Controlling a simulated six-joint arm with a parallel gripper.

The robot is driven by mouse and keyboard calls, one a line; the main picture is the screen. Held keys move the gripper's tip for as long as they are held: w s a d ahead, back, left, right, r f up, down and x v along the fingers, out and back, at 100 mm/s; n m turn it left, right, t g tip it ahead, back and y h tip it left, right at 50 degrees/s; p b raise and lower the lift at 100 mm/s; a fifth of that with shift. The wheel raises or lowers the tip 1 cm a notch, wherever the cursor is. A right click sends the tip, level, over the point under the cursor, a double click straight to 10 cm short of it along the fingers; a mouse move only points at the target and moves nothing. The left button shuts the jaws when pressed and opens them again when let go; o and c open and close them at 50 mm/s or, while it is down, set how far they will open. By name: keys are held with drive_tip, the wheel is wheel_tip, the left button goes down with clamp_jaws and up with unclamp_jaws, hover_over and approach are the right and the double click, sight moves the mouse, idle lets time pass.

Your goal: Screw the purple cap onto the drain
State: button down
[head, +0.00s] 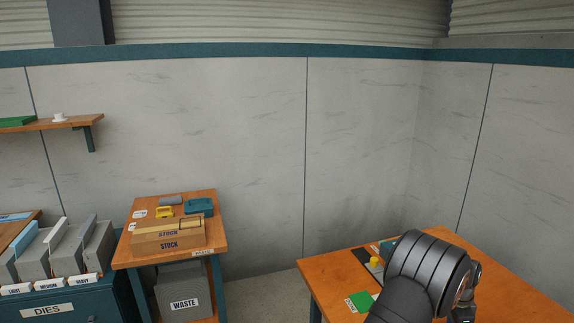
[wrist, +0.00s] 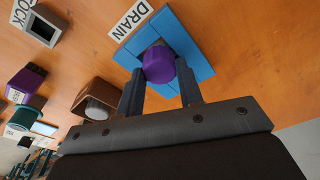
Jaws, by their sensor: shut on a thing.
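The purple cap (wrist: 160,64) is between the two fingers of my gripper (wrist: 160,84) in the wrist view, and the fingers are shut on it. In the head view my arm hides the gripper, cap and drain.
In the wrist view, another purple-topped piece (wrist: 27,78), a teal-topped piece (wrist: 22,117), a brown block with a pale cylinder (wrist: 97,98) and a grey square frame (wrist: 42,31) stand left. Bare orange tabletop (wrist: 250,50) lies right of the drain.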

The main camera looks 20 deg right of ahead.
drive_tip(key=shift+m, duration=0.5)
drive_tip(key=m, duration=0.6)
drive_tip(key=shift+g+y, duration=0.3)
drive_tip(key=c, duration=0.9)
unclamp_jaws()
wheel_tip(320, 180, up, 9)
drive_tip(key=shift+w, duration=0.2)
drive_tip(key=shift+f, duration=0.1)
